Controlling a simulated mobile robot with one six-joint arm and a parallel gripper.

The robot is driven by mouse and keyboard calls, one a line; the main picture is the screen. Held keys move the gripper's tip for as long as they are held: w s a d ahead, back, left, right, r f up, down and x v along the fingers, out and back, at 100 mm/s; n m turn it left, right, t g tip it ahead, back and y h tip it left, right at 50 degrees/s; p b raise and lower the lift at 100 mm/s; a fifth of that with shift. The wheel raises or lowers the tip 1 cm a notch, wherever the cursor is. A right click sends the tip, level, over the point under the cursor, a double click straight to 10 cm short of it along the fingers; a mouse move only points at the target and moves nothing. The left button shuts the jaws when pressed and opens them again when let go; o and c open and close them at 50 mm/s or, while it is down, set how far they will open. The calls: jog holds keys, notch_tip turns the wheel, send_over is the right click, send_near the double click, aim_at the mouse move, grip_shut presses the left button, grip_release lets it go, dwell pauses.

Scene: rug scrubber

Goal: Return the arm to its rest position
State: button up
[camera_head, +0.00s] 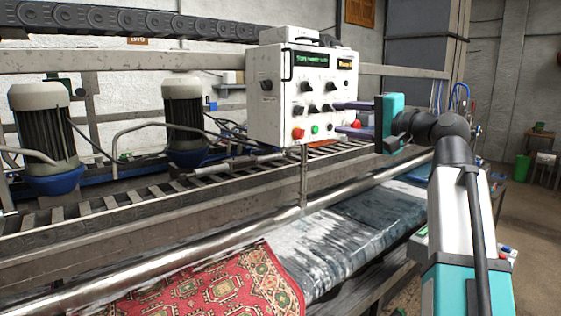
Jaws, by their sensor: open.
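My gripper (338,117) is open, with two purple fingers spread apart one above the other. Its fingers point left, at the right side of the white control box (263,123). The fingertips overlap the box's front edge in this view; I cannot tell if they touch it. My arm rises from the lower right, with white and teal links and a dark wrist. The control box has lit green text, a yellow display, black knobs, a red button (298,134) and a green button (315,129).
The scrubbing machine's slatted conveyor (130,202) and metal roller (170,252) run across the view. A red patterned rug (228,290) lies at the front. Two motors (43,128) stand at left. Floor (535,225) is open at right, with a green bin (522,168) farther back.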

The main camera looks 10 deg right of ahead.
jog(key=w+a+f+g+h, duration=0.15)
jog(key=w+f, duration=0.25)
jog(key=f, duration=1.1)
jog(key=w+f+g+h, duration=0.1)
jog(key=w+f+g, duration=0.25)
jog(key=f, duration=1.25)
jog(key=s+a+f+n+g+h, duration=0.1)
jog(key=s+a+f+g, duration=0.1)
jog(key=f, duration=1.3)
jog(key=s+a+f+n+g+h, duration=0.1)
jog(key=s+a+f+g, duration=0.15)
jog(key=f, duration=1.25)
jog(key=s+a+f+n+g+h, duration=0.1)
jog(key=s+f+n+g, duration=0.15)
jog(key=s+f, duration=0.85)
jog(key=s+a+f+n+g+h, duration=0.1)
jog(key=s+a+f+g, duration=0.15)
jog(key=s+f, duration=0.8)
jog(key=s+d+f+n+g+h, duration=0.1)
jog(key=s+f+n+g, duration=0.1)
jog(key=s+f, duration=0.7)
jog(key=s+d+f+n+g+h, duration=0.1)
jog(key=s+f+g, duration=0.3)
jog(key=s+f, duration=0.4)
jog(key=s+n+h, duration=0.1)
jog(key=s, duration=0.4)
jog(key=shift+s+d+f, duration=0.2)
jog(key=shift+d+f, duration=0.1)
jog(key=shift+f, duration=0.05)
